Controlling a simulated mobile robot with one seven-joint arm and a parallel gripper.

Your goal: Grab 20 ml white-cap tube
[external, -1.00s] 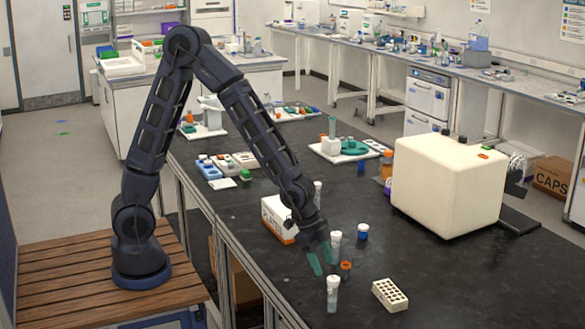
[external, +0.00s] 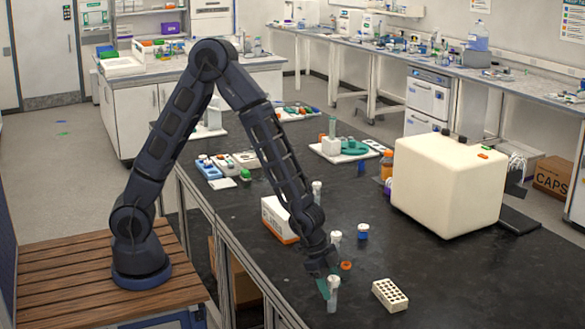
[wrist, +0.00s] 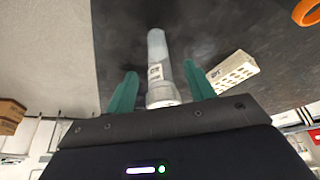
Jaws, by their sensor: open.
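A clear tube with a white cap (external: 333,294) stands upright near the front edge of the black bench. In the wrist view the tube (wrist: 158,50) lies between my two green fingers, its white cap end nearest the palm. My gripper (wrist: 160,70) is open, with a finger on each side of the tube and a visible gap on both sides. In the external view my gripper (external: 325,285) is at the tube's upper part and partly overlaps it. Other white-capped tubes (external: 336,240) (external: 317,188) stand farther back, partly beside my arm.
A white rack with holes (external: 390,296) lies right of the tube. An orange ring-like item (external: 346,265) and a blue-capped container (external: 363,232) are behind it. A white box (external: 277,216) sits left of my forearm. A large cream machine (external: 440,195) stands right. The bench's right front is clear.

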